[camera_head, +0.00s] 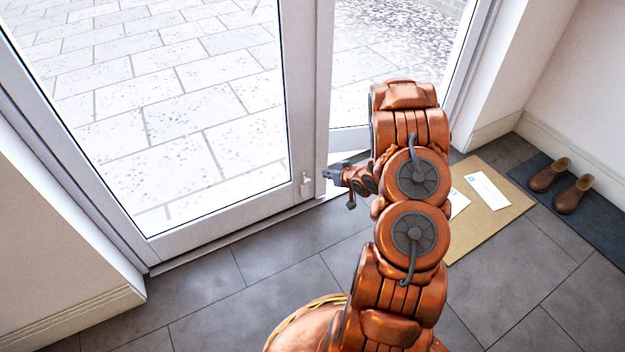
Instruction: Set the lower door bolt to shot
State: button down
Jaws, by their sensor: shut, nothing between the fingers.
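A small pale fitting, which looks like the lower door bolt (307,179), sits low on the right stile of the left glazed door leaf (220,222). It is too small to tell whether the bolt is shot or drawn. My gripper (326,173) is just to the right of it, low down in front of the door, with its fingers pointing left. The fingers are shut and empty. I cannot tell whether the fingertips touch the fitting. My arm hides part of the right door leaf and the floor behind it.
A tan mat (488,222) with white envelopes (487,190) lies to the right of my arm. Brown shoes (549,175) stand on a dark mat (527,166) by the right wall. Grey floor tiles at left are clear.

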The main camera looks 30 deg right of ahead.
jog(key=b, duration=0.4)
send_near(305, 177)
jog(key=w, duration=0.3)
jog(key=f, duration=0.1)
jog(key=f+b, duration=0.1)
jog(key=f, duration=0.1)
jog(key=shift+w, duration=0.4)
jog(key=shift+f, duration=2)
